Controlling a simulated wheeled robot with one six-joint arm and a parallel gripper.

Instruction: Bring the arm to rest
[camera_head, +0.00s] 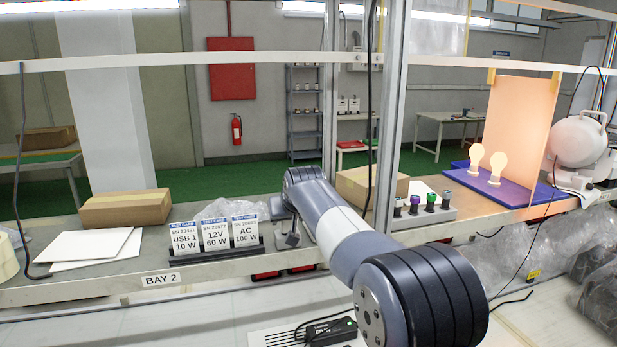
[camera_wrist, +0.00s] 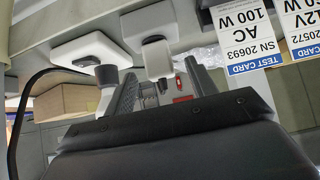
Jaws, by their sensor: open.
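My arm reaches from the lower right of the head view up toward the shelf. My gripper (camera_wrist: 163,82) shows in the wrist view as two dark fingers above a wide black body. It is open, with a gap between the fingers. I see nothing clearly held. A white block with a grey plug-like end (camera_wrist: 156,58) is seen just beyond the gap, and a similar white block (camera_wrist: 90,50) is to its left. I cannot tell whether a finger touches either.
Three test cards (camera_head: 215,235) stand in a black holder on the shelf, left of my arm; the AC card (camera_wrist: 245,38) shows close in the wrist view. A cardboard box (camera_head: 124,208) is further left. A button box (camera_head: 425,208) and lit bulbs (camera_head: 497,166) are right. A metal post (camera_head: 391,120) stands near my arm.

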